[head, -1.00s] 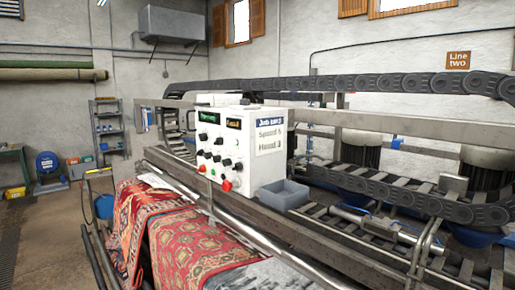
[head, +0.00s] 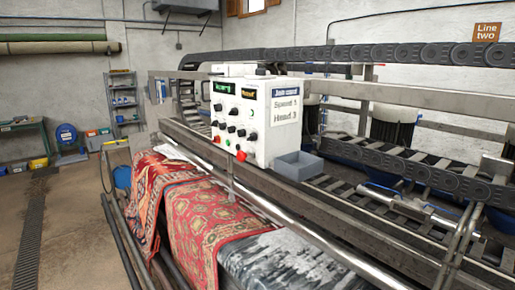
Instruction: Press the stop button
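A white control box (head: 254,120) stands on the rug scrubber's frame near the middle of the head view. A red button (head: 241,156) sits at the lower right of the front panel. A smaller reddish button (head: 217,139) and a small green one (head: 228,142) sit to its left. I cannot read any marking that names the stop button. Neither of my grippers is in view.
A grey open bin (head: 298,166) sits right of the box. A cable chain (head: 400,55) runs behind. The floor at left (head: 75,225) is clear.

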